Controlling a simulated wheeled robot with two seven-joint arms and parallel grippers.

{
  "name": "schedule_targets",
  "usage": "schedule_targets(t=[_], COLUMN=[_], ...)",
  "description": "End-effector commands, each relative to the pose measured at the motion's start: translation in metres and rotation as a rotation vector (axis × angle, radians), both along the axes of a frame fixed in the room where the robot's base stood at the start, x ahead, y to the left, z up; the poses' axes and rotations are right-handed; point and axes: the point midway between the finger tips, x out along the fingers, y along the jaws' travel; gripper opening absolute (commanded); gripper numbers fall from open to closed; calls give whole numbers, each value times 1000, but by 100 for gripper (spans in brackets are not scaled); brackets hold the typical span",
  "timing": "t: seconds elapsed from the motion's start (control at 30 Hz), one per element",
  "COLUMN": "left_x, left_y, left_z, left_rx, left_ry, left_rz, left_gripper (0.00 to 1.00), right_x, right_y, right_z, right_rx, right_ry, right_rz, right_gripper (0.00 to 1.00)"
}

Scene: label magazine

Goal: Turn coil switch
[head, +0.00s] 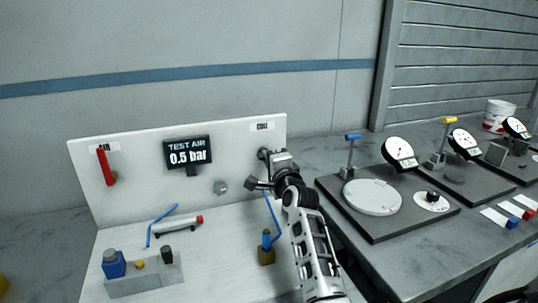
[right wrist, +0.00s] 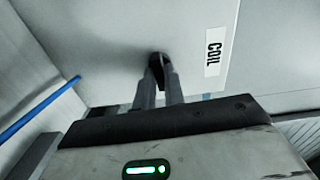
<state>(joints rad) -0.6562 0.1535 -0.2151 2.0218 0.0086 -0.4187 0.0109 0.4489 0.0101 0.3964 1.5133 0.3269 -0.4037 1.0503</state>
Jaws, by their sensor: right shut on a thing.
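The white upright panel (head: 140,190) carries a COIL label (head: 262,126) at its upper right; this label also shows in the right wrist view (right wrist: 213,53). Below it, a small dark switch knob (right wrist: 156,61) sits on the panel face. My right gripper (right wrist: 160,72) is shut on this knob, one finger on each side, its tips close to the panel. In the head view my right gripper (head: 267,158) largely hides the knob. The knob's exact angle is hard to tell. My left gripper is not in view.
A red lever (head: 105,167) is under the AIR label at the left. A display (head: 188,152) reads TEST AIR 0.5 bar. Blue hoses (head: 161,222), a valve (head: 177,226) and a block with fittings (head: 145,278) lie below. Gauge stands (head: 400,152) occupy the right bench.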

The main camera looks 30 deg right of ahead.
Motion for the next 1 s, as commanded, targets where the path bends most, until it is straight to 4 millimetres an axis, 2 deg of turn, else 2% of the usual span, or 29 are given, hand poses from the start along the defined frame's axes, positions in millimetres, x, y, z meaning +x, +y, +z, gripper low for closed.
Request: schedule_targets(t=[0.27,0.67,0.7,0.77,1.0], left_x=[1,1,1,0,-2], left_y=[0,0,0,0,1], left_z=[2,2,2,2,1], left_rx=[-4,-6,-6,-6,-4], left_ry=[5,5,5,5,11], left_rz=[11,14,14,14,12], left_gripper=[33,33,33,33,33], right_x=[0,0,0,0,0], right_y=[0,0,0,0,0], right_z=[0,-1,-1,-1,0], right_rx=[66,75,75,74,72], right_ry=[-15,-17,-17,-17,-16], right_rz=[1,1,1,1,1], right_gripper=[0,0,14,30,33])
